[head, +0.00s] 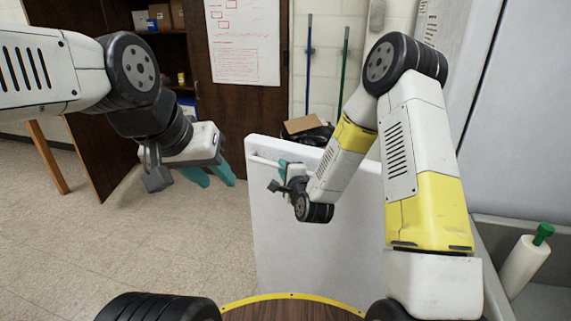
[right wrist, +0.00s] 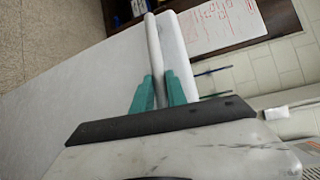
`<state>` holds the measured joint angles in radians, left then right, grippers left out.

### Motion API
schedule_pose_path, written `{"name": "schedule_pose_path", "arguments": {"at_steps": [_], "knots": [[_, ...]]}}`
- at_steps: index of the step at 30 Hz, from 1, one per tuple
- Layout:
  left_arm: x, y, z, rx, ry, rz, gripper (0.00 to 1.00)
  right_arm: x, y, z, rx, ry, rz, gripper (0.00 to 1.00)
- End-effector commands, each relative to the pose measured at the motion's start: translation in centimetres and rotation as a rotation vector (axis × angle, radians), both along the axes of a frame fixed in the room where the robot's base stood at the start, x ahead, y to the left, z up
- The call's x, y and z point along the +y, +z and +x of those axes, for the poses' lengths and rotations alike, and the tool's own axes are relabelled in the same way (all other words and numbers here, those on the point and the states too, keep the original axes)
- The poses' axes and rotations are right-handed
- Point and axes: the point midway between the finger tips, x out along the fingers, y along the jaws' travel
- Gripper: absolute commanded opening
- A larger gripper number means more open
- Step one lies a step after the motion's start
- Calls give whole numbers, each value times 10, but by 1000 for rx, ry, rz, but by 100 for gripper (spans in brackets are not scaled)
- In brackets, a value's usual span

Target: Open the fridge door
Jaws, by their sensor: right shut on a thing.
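The fridge (head: 315,245) is a low white box with a plain front, standing in the middle of the head view. Its white bar handle (head: 263,160) runs along the upper left of the front. My right gripper (head: 283,170) is at this handle. In the right wrist view, its teal fingers lie on either side of the handle bar (right wrist: 154,50), shut on it. The door face (right wrist: 75,95) fills the left of that view. I cannot tell whether the door stands ajar. My left gripper (head: 212,175) hangs left of the fridge, empty, its teal fingers apart.
A brown cabinet (head: 140,95) with an open door stands behind at left. A sink (head: 545,295) with a green-capped white bottle (head: 525,262) is at right. The floor (head: 150,235) left of the fridge is clear.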

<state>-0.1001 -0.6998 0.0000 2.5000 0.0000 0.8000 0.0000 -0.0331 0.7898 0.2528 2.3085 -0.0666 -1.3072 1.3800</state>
Motion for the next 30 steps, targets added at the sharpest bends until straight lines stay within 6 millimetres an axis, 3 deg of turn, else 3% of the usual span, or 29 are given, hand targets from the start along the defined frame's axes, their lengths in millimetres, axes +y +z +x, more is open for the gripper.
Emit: {"name": "schedule_pose_path", "arguments": {"at_steps": [1,2,4,5,17,30], "knots": [[0,0,0,0,0,0,36,-1,-1,0,2,-3,-1,0],[0,0,0,0,0,0,36,-1,-1,0,2,-3,-1,24],[0,0,0,0,0,0,36,-1,-1,0,1,-3,-1,38],[0,0,0,0,0,0,36,-1,-1,0,1,-3,-1,40],[0,0,0,0,0,0,36,-4,1,-7,1,-3,-1,40],[0,0,0,0,0,0,36,-25,9,-68,1,-3,-1,40]]}}
